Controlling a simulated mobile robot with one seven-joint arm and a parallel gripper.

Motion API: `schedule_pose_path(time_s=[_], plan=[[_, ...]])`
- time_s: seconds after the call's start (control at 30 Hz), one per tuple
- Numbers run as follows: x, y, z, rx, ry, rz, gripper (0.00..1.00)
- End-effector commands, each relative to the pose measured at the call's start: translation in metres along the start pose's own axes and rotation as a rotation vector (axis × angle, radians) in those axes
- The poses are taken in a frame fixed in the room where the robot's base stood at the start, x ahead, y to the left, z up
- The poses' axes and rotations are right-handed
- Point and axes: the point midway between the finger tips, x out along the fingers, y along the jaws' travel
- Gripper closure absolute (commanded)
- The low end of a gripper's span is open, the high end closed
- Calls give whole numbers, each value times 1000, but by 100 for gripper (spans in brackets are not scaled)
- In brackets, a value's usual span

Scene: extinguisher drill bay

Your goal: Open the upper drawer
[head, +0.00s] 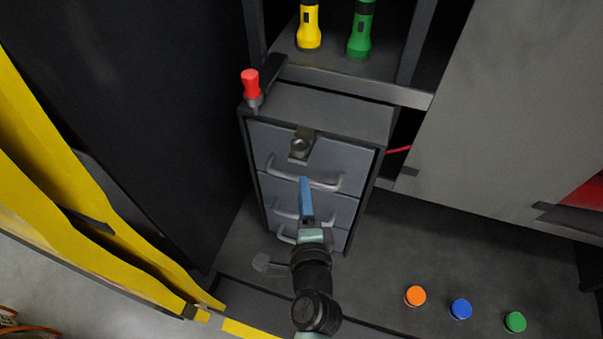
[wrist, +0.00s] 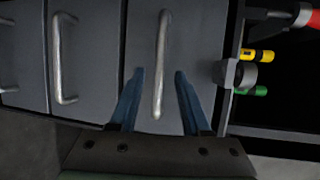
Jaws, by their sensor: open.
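The upper drawer (head: 335,160) is the top one in a grey cabinet and looks shut. Its curved metal handle (head: 322,185) runs across its front. In the wrist view the drawers are turned sideways, and the upper drawer (wrist: 200,50) is the rightmost, with its bar handle (wrist: 163,35) upright in the picture. My gripper (head: 305,182) is at this handle in the head view. In the wrist view its two blue fingers (wrist: 159,74) are open, one on each side of the handle's line. I cannot tell whether they touch it.
A metal latch-like piece (head: 300,146) sits at the drawer's top edge. A red-topped lever (head: 251,86) stands at the cabinet's top left corner. Yellow (head: 308,28) and green (head: 360,32) flashlights stand on the shelf behind. Orange (head: 415,296), blue (head: 461,309) and green (head: 515,322) discs lie lower right.

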Motion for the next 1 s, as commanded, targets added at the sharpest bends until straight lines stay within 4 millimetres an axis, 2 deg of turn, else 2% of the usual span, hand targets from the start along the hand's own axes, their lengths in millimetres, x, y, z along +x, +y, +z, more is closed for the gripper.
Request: schedule_pose_path(time_s=[0.1,0.3,0.7,0.73,0.9,1.0], plan=[[20,-2,1,-1,-2,-1,53],[41,0,1,0,-2,0,53],[48,0,1,0,-1,0,53],[48,0,1,0,-1,0,55],[48,0,0,0,-1,0,85],[48,0,0,0,-1,0,100]])
